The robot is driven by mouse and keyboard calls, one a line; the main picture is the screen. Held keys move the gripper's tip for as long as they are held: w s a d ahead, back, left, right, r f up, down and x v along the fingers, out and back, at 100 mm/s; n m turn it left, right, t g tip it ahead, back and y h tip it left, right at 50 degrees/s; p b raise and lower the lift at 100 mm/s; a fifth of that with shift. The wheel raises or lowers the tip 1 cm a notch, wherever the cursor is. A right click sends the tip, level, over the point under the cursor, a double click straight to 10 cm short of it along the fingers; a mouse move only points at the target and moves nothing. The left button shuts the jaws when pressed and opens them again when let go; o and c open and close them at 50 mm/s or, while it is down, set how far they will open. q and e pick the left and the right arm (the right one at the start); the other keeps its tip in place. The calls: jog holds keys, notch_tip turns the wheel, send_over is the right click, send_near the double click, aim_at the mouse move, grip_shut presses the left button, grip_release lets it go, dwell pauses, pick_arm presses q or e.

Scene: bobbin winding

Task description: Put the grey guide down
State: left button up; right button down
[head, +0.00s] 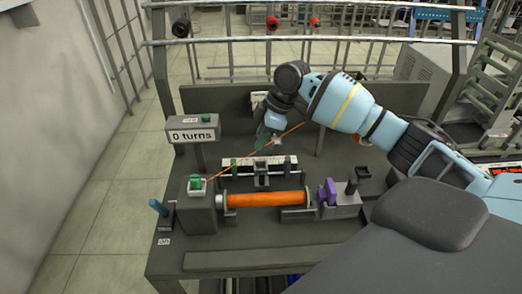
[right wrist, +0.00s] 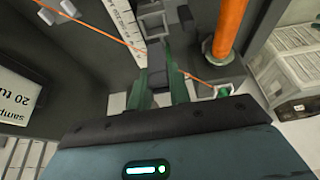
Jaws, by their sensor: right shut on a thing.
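My right gripper (head: 264,136) is above the winding bench (head: 215,262), behind the bobbin. In the right wrist view its two green fingers (right wrist: 160,88) are shut on the dark grey guide (right wrist: 156,64), which sits between them. An orange thread (head: 240,160) runs from the green-topped post at left up past the gripper. In the wrist view the thread (right wrist: 110,30) passes at the guide; whether it goes through it I cannot tell. In the head view the guide is mostly hidden by the gripper. My left gripper is not in view.
The orange bobbin (head: 265,200) lies between a grey block (head: 200,212) and a purple piece (head: 328,192). Behind it is a rail with a white scale (head: 240,161). A counter (head: 193,134) reads "0 turns". The front bench strip is clear.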

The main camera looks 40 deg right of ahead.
jog(key=shift+r, duration=1.4)
jog(key=s+a+m+t+h, duration=0.2)
jog(key=s+a+m+h, duration=0.2)
jog(key=s+a+m, duration=0.7)
jog(key=shift+a+f+m, duration=0.3)
jog(key=shift+a+m, duration=0.1)
jog(key=shift+a, duration=0.85)
jog(key=shift+s+d, duration=0.1)
jog(key=shift+s, duration=0.05)
